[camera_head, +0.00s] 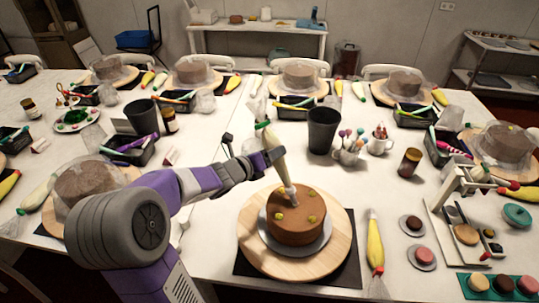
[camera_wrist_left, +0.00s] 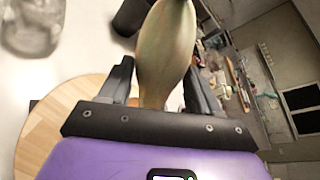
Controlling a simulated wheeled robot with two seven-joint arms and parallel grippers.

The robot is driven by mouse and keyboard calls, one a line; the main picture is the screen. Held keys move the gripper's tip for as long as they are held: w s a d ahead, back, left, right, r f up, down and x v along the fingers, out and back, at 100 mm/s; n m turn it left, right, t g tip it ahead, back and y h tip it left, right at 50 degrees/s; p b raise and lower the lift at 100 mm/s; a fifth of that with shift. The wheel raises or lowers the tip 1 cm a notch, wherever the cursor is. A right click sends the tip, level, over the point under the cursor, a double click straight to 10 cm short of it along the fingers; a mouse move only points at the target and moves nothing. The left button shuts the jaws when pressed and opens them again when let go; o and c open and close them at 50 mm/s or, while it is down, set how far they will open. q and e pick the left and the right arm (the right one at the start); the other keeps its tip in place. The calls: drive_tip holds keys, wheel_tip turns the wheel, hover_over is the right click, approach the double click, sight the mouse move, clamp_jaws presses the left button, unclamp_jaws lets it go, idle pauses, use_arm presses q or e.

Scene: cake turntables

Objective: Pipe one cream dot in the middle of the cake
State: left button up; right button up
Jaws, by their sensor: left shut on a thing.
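The brown cake (camera_head: 296,228) sits on a silver board on the round wooden turntable (camera_head: 262,262). Several small yellow cream dots (camera_head: 312,219) lie near the edge of its top. My left gripper (camera_head: 263,158) is shut on a pale piping bag (camera_head: 277,155), tilted with its nozzle down. The nozzle is above the middle to back part of the cake top; I cannot tell whether it touches. The left wrist view shows the bag (camera_wrist_left: 166,50) between the two fingers. The nozzle is hidden there. My right gripper is in neither view.
A dark cup (camera_head: 322,130) and a holder with coloured sticks (camera_head: 347,148) stand behind the cake. Small plates with macarons (camera_head: 422,257) are farther right. Other cakes on turntables line the table.

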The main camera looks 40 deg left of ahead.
sight(273, 143)
use_arm(q)
drive_tip(key=shift+r, duration=0.2)
idle(0.3)
drive_tip(key=o, duration=0.5)
drive_tip(key=shift+c, duration=0.8)
drive_tip(key=shift+r, duration=0.1)
drive_tip(key=shift+r+p, duration=0.9)
drive_tip(key=shift+r, duration=0.55)
drive_tip(key=shift+r+p, duration=0.95)
drive_tip(key=shift+r, duration=0.55)
